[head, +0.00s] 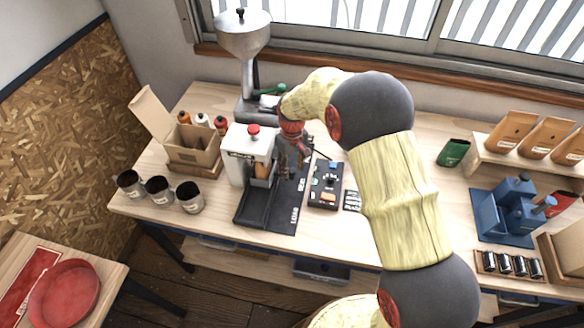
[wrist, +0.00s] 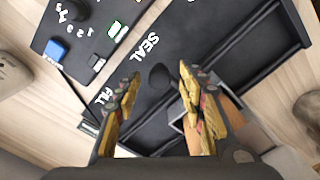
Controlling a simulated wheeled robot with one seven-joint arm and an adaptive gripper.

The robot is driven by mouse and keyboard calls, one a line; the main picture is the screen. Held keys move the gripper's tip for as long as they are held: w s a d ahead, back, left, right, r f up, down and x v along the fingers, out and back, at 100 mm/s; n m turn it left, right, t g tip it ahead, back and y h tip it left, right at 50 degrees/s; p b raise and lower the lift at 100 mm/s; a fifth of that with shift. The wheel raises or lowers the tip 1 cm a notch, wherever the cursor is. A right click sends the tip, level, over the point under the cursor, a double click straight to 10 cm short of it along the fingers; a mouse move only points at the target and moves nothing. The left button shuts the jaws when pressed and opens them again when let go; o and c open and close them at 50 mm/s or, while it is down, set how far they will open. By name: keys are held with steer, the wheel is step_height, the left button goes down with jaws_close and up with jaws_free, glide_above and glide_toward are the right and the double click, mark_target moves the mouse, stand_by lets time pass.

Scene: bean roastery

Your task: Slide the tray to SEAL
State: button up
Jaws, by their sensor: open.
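The black track (head: 262,208) lies on the bench with white SEAL lettering at its front end. In the wrist view, the SEAL label (wrist: 140,50) and FILL label (wrist: 104,97) show on the track (wrist: 215,65). The small grey tray (wrist: 181,124) holds a tan pouch (wrist: 228,133) and sits nearer FILL, partly hidden by my finger. A dark round knob (wrist: 160,79) shows between my fingertips; its link to the tray is hidden. My gripper (wrist: 160,74) is open around the knob, with gaps on both sides. In the head view my gripper (head: 291,168) is beside the white machine.
The white machine with a red knob (head: 253,130) stands left of my gripper. A black control box (head: 326,184) lies close on the right. Three dark cups (head: 159,190) and a cardboard box (head: 192,150) stand left.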

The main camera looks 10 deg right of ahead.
step_height(320, 180, up, 12)
stand_by(0.5)
stand_by(0.4)
steer(key=s+d+r+m+t+b, duration=0.1)
steer(key=s+d+r+t, duration=0.1)
steer(key=s, duration=0.8)
steer(key=s+d+r+m+t+b, duration=0.1)
steer(key=s+d+r+m, duration=0.1)
steer(key=s+d+r, duration=0.2)
steer(key=s+d+r+m+t+b, duration=0.1)
steer(key=s+d+r, duration=0.3)
steer(key=s, duration=1.4)
steer(key=shift+s+r+m+t, duration=0.15)
steer(key=shift+r+m+t, duration=0.5)
steer(key=shift+r, duration=1.3)
